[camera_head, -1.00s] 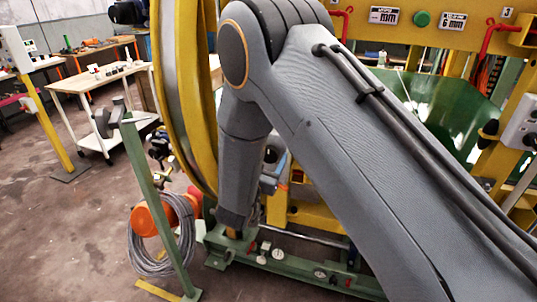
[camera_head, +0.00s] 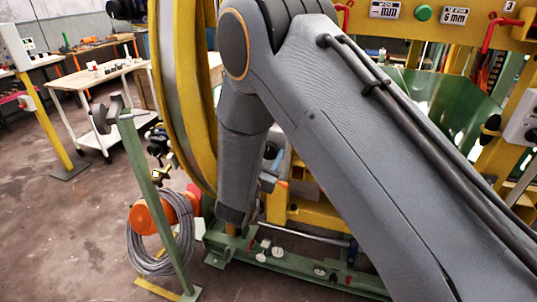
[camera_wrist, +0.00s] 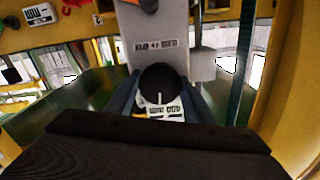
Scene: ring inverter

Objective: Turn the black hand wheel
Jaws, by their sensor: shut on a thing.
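A round black knob-like part, which I take to be the black hand wheel (camera_wrist: 160,84), shows in the middle of the wrist view in front of a grey plate with a printed label. The dark fingers of my gripper (camera_wrist: 160,102) stand on its left and right sides and are shut on it. A small white label with dark marks shows just below the wheel, between the fingers. In the head view my arm hides the gripper and the wheel.
A large yellow ring (camera_head: 180,90) stands left of my arm. A green post (camera_head: 155,195) with a coiled cable (camera_head: 160,245) is at lower left. A white-legged table (camera_head: 105,78) stands behind. Bare floor lies at left. A yellow frame (camera_head: 460,35) crosses the upper right.

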